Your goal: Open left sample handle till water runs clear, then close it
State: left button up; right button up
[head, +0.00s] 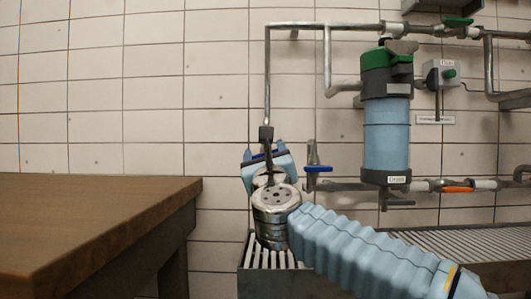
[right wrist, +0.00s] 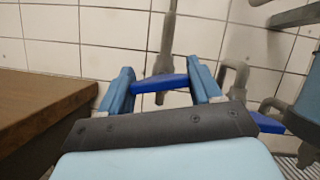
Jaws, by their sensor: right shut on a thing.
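The left sample handle (right wrist: 160,83) is a dark blue lever on a grey vertical pipe; it lies nearly level across the picture in the right wrist view. My right gripper (right wrist: 161,88) is shut on it, with one light blue finger at each end of the lever. In the head view my right gripper (head: 267,162) is at the foot of the left pipe (head: 267,90), and my wrist hides the outlet and most of the lever. I cannot see whether water runs. My left gripper is not in view.
A second blue handle (head: 319,169) sits on a tap just right of my gripper. A blue filter housing (head: 387,135) with a green top hangs further right. A grated drain tray (head: 262,262) is below. A wooden table (head: 100,215) fills the left side.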

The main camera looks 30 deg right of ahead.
jog(key=n, duration=0.1)
jog(key=n+y+p, duration=0.1)
jog(key=shift+r+n+y, duration=0.2)
jog(key=shift+n+y, duration=0.1)
jog(key=shift+n, duration=0.1)
jog(key=n+y+p, duration=0.2)
jog(key=n+p, duration=0.3)
jog(key=n+g+y+p, duration=0.1)
jog(key=n+y+p, duration=0.1)
jog(key=n+p, duration=0.3)
jog(key=shift+r, duration=0.15)
jog(key=n+g+y+p, duration=0.1)
jog(key=n+p, duration=0.2)
jog(key=p, duration=0.3)
jog(key=shift+n, duration=0.4)
jog(key=shift+f+n+p, duration=0.3)
jog(key=shift+n+p, duration=0.1)
jog(key=shift+p, duration=0.35)
jog(key=shift+f+n+g+p, duration=0.1)
jog(key=shift+n+g+p, duration=0.2)
jog(key=shift+p, duration=0.05)
jog(key=o, duration=1.1)
jog(key=shift+a, duration=0.1)
jog(key=shift+c, duration=0.2)
